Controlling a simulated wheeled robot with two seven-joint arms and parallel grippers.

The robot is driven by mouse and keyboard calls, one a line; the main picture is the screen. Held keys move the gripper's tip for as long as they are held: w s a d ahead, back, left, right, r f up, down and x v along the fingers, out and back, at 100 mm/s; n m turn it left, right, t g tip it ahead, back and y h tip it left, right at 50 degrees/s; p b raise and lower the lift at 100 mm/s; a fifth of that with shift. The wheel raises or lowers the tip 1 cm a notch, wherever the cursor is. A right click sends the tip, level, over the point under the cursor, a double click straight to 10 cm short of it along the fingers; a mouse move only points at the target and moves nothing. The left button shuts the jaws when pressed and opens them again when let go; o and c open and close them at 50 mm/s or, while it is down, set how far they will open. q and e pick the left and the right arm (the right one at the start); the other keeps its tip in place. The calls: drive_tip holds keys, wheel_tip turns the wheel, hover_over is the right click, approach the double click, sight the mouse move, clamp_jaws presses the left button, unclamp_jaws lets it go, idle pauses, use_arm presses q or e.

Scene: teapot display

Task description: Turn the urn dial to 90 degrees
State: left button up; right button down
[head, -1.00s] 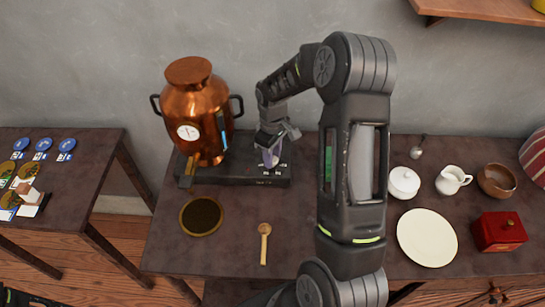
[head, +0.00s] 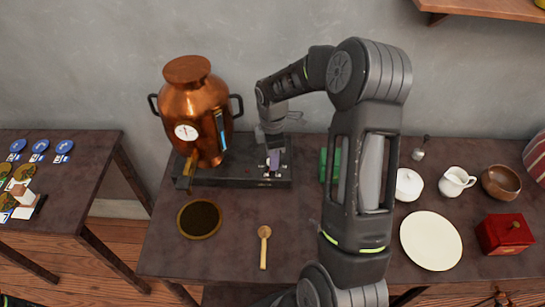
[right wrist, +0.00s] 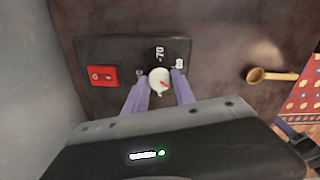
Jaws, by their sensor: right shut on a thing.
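The copper urn (head: 190,105) stands on a dark base (head: 225,180) at the left of the table. The urn dial (right wrist: 158,78) is a small round white knob with a red mark on the base's black panel, seen in the right wrist view. Labels "70" and what may be "90" or "60" sit around it; a "0" is partly hidden at its left. The red mark points toward the lower right. My right gripper (head: 274,160) is at the base's right end, its purple fingers (right wrist: 158,93) shut on the dial from both sides.
A red switch (right wrist: 102,75) sits beside the dial on the panel. A wooden spoon (head: 264,246) and a dark round dish (head: 200,218) lie in front of the base.

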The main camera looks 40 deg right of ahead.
idle(0.5)
drive_tip(key=c, duration=1)
unclamp_jaws()
drive_tip(key=shift+c, duration=0.2)
drive_tip(key=shift+r, duration=0.1)
wheel_tip(320, 180, up, 8)
drive_tip(key=shift+f+b, duration=0.15)
drive_tip(key=shift+b, duration=0.4)
